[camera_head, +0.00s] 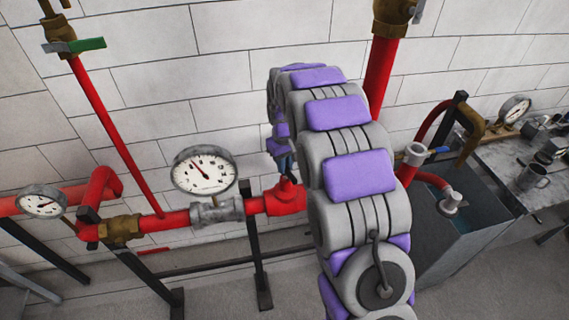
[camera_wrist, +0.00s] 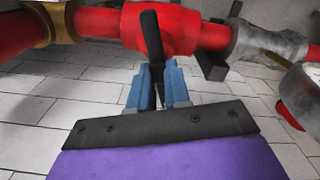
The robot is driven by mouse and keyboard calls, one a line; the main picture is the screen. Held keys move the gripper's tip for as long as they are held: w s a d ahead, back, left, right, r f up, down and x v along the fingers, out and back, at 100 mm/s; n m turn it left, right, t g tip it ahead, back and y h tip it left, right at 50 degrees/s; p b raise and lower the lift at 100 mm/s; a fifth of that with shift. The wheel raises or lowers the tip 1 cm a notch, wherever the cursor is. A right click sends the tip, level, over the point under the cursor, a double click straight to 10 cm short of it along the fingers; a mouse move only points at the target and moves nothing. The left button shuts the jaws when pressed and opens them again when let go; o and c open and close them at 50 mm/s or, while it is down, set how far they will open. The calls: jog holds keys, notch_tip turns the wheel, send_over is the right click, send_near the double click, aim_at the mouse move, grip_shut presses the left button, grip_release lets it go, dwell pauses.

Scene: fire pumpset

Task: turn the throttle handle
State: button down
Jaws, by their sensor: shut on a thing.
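The throttle handle (camera_wrist: 151,38) is a black lever in front of a red valve body (camera_wrist: 185,28) in the wrist view. My gripper (camera_wrist: 153,82) has blue fingers, one on each side of the lever's lower part, and is shut on it. In the head view the red valve body (camera_head: 284,197) shows just left of my arm. My gripper (camera_head: 285,163) is partly visible there above the valve body. The lever itself cannot be made out in the head view, where my purple and grey arm covers much of that area.
A large gauge (camera_head: 204,171) stands left of the valve, and a smaller gauge (camera_head: 41,202) is farther left. A green-handled valve (camera_head: 87,44) is at the upper left. A grey tank (camera_head: 455,235) and a workbench (camera_head: 500,170) are on the right. The white block wall is behind.

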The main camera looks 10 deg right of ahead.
jog(key=shift+s+f+m, duration=0.1)
jog(key=shift+m, duration=0.7)
jog(key=c, duration=1.1)
grip_release()
notch_tip(320, 180, up, 17)
jog(key=shift+r, duration=0.2)
